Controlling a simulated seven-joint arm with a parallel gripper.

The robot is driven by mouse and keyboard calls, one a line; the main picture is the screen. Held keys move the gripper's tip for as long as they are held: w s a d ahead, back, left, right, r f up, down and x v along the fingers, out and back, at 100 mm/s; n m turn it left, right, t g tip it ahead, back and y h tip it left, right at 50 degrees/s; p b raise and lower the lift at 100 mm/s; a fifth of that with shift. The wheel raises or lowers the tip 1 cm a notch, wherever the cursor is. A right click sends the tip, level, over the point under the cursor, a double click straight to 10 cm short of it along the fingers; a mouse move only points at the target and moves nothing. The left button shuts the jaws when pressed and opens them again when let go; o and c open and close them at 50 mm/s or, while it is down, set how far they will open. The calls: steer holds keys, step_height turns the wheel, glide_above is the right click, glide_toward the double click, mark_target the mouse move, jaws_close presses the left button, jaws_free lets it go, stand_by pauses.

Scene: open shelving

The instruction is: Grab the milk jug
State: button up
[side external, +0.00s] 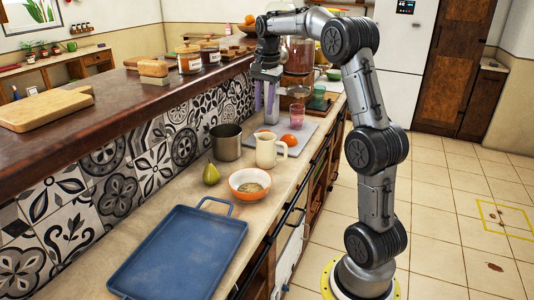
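The milk jug (269,151) is a cream-coloured pitcher with a handle on its right side. It stands upright on the counter, in the middle of the side external view. My gripper (264,108) points down above and behind the jug in the picture, clear of it. Its two purple-grey fingers are apart, with nothing seen held between them.
A metal pot (226,143) stands close left of the jug. An orange-and-white bowl (247,191), a pear (211,175) and a blue tray (182,252) are nearer the camera. A tomato (289,140) and a pink glass (297,116) are behind. A raised wooden ledge (110,118) runs along the left.

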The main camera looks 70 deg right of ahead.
steer(key=m+g+y, duration=0.1)
steer(key=m, duration=0.1)
glide_above(285, 155)
steer(key=f, duration=0.8)
steer(key=shift+d, duration=0.4)
steer(key=shift+s+f, duration=0.15)
steer(key=shift+f, duration=0.2)
step_height(285, 155, down, 13)
steer(key=shift+a+r, duration=0.1)
jaws_close()
steer(key=shift+w+r, duration=0.1)
steer(key=shift+w, duration=0.1)
